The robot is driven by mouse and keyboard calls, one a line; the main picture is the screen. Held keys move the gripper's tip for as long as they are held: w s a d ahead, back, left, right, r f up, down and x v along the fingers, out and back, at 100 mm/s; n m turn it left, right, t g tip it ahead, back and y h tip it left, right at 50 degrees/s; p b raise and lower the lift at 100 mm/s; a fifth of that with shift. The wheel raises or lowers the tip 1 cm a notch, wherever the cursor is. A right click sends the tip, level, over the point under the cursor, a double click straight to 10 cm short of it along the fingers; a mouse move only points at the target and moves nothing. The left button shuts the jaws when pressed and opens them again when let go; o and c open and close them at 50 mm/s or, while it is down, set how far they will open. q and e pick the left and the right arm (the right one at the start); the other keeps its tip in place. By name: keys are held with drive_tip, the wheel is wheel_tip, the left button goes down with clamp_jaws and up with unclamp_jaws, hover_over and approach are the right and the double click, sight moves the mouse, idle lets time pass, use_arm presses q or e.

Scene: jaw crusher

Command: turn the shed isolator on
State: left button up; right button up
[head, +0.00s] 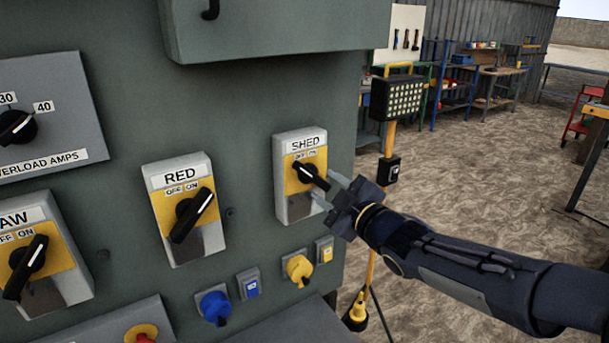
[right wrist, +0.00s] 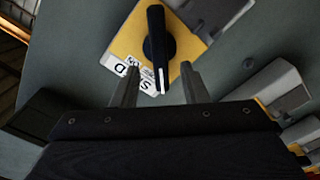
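The shed isolator (head: 291,208) is a grey box with a yellow plate on the green panel, at the middle of the head view. Its black handle (head: 306,172) slants from upper left, on the OFF side, to lower right. In the right wrist view the handle (right wrist: 156,45) stands upright in the picture, its white-marked end close to the SHED label. My right gripper (head: 333,191) is at the handle's lower right in the head view. Its fingers (right wrist: 160,72) are apart, with the marked end between or just in front of them; contact cannot be told. My left gripper is out of view.
Below are a blue plug (head: 214,306) and a yellow plug (head: 298,269). A work lamp (head: 397,97) stands behind my right arm. A green housing (head: 270,30) overhangs above.

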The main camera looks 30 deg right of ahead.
sight(315, 179)
drive_tip(key=w, duration=0.2)
drive_tip(key=w+p, duration=0.1)
drive_tip(key=w, duration=0.2)
drive_tip(key=shift+w+a, duration=0.2)
drive_tip(key=shift+w, duration=0.05)
clamp_jaws()
